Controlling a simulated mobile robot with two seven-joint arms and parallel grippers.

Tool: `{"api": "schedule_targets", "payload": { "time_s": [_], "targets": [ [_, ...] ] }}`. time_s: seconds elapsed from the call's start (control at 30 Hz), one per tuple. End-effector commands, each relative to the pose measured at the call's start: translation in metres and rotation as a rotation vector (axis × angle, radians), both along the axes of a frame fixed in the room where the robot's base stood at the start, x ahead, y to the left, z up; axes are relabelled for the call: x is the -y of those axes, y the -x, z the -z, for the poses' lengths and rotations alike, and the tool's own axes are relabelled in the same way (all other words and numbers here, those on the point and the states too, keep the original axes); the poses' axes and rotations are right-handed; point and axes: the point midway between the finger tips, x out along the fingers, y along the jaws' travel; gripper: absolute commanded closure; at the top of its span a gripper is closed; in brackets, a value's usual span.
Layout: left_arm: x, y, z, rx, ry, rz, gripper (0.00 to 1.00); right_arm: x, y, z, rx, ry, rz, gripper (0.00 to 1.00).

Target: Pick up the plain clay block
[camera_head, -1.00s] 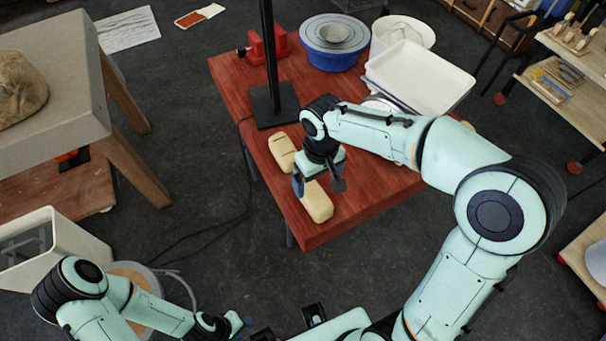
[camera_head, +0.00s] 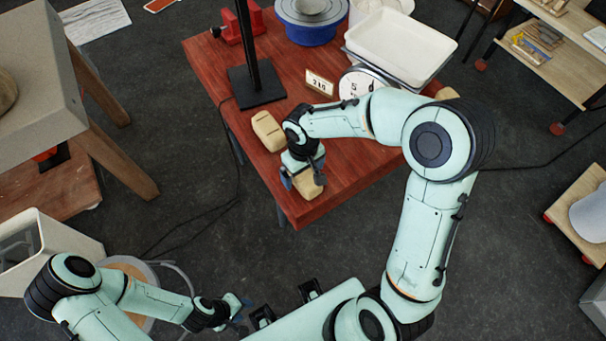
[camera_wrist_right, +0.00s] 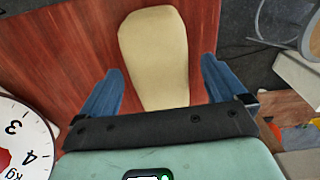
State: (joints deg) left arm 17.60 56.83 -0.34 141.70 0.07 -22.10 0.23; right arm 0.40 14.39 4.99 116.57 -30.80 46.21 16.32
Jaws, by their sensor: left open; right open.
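The plain clay block (camera_head: 308,191) is cream coloured and lies near the front corner of the red table (camera_head: 345,180), partly hidden by my right gripper. It shows smooth and unmarked in the right wrist view (camera_wrist_right: 153,48). My right gripper (camera_head: 303,178) is open over the block. In the right wrist view its blue fingers stand on either side of the block's near end, with gaps between. A second clay block (camera_head: 268,131) with dark marks on top lies just behind. My left gripper (camera_head: 240,306) is open and empty, low over the floor away from the table.
A black post on a square base (camera_head: 256,86) stands behind the blocks. A dial scale (camera_head: 362,84) with a white tray (camera_head: 400,46) and a small number card (camera_head: 319,83) are further back. A red vise (camera_head: 232,30) and a blue wheel (camera_head: 312,27) stand at the rear.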

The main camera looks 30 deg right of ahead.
Motion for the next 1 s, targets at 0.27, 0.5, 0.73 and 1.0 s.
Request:
{"api": "schedule_targets", "payload": {
  "time_s": [0.27,0.5,0.73,1.0],
  "targets": [
    [0.0,0.001,0.002,-0.001,0.0,0.0,0.57,0.0,0.0,0.02,0.001,0.0,0.0,0.02],
    [0.0,0.001,0.002,-0.001,0.0,0.0,0.57,0.0,0.0,0.019,0.001,0.0,0.0,0.35],
    [0.0,0.001,0.002,-0.001,0.0,0.0,0.57,0.0,-0.001,0.018,0.005,-0.001,0.0,1.0],
    [0.0,0.001,0.001,-0.001,0.0,0.0,0.57,0.0,-0.001,0.016,0.005,-0.001,0.0,1.0]
  ]
}}
